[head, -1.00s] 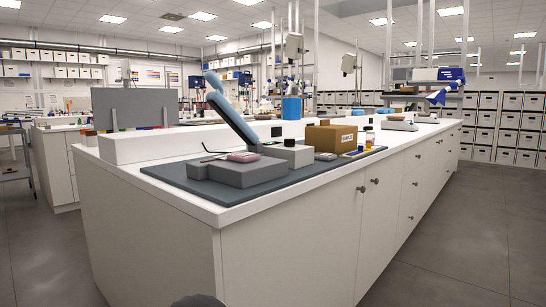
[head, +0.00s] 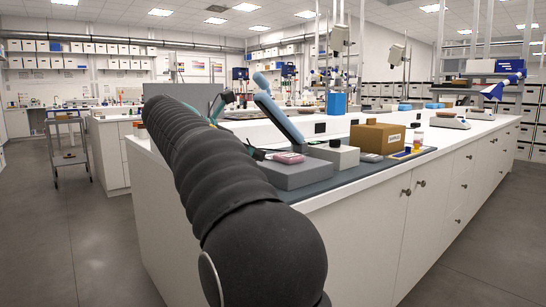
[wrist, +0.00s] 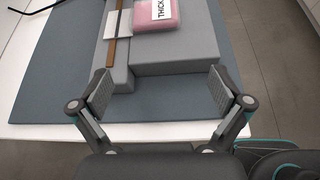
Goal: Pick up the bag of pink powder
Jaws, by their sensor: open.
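The bag of pink powder (head: 290,158) lies flat on top of a grey block (head: 296,174) on the bench mat. In the wrist view the pink bag (wrist: 157,14) shows at the top edge, with a white label reading "THICK"; its far part is cut off by the frame. My gripper (wrist: 162,92) is open and empty, its two fingers spread wide. In the wrist view it is apart from the bag, which lies beyond the fingertips. In the head view my dark arm reaches over the bench corner and hides part of the mat.
A brown strip (wrist: 120,40) lies on a lower grey block left of the bag. Right of the bag stand a light box (head: 333,153), a brown cardboard box (head: 377,137) and small jars (head: 417,138). A blue slanted panel (head: 280,116) rises behind the bag.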

